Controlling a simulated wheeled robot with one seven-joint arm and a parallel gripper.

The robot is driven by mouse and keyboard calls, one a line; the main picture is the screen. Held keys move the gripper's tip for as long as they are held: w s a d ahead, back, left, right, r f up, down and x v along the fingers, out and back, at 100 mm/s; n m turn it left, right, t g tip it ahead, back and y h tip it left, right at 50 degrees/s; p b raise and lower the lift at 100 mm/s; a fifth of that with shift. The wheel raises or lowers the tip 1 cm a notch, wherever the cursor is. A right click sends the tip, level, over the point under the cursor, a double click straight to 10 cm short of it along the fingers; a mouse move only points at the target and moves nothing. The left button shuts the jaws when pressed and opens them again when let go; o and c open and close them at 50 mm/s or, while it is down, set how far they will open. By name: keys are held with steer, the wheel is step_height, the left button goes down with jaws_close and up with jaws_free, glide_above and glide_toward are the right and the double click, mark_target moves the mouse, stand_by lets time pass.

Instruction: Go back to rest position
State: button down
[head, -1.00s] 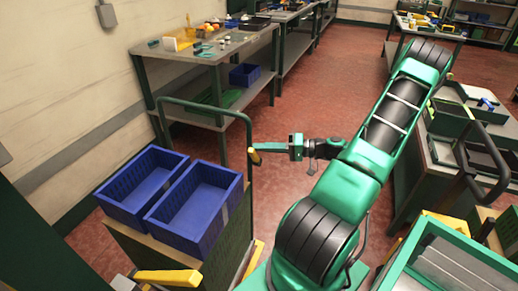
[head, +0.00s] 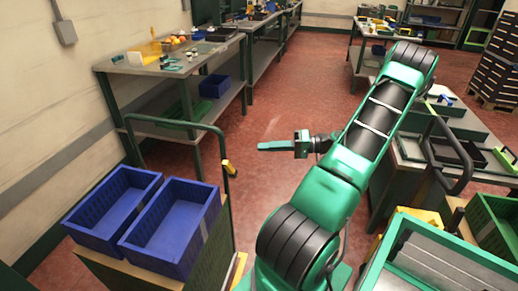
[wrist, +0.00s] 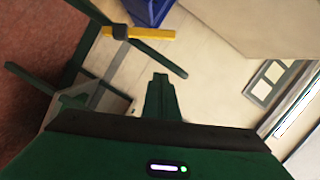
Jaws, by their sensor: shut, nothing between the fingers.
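My gripper (head: 262,146) shows in the middle of the head view at the end of my green and black arm. Its fingers are together, point left and hold nothing. It hangs over open floor, to the right of the trolley and apart from it. In the wrist view the green fingers (wrist: 160,92) are closed together at the centre, with nothing between them.
Two empty blue crates (head: 205,198) stand on a trolley with a dark handle rail (head: 160,119) at left. A workbench (head: 180,65) with small items stands behind it. Another bench (head: 408,150) is at right. Red floor (head: 275,110) between is clear.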

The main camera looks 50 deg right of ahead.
stand_by(0.5)
steer(key=a+n+g+h, duration=0.2)
steer(key=a+g+h, duration=0.1)
steer(key=a+g, duration=0.8)
steer(key=s+a+r+m+g+h, duration=0.1)
steer(key=s+a+r+h, duration=0.2)
steer(key=s, duration=0.4)
steer(key=s+a+r+m+g+h, duration=0.1)
steer(key=s+a+r+h, duration=0.3)
steer(key=s+r, duration=0.4)
steer(key=shift+s+a+m, duration=0.15)
steer(key=shift+a+m, duration=0.25)
steer(key=shift+a, duration=0.25)
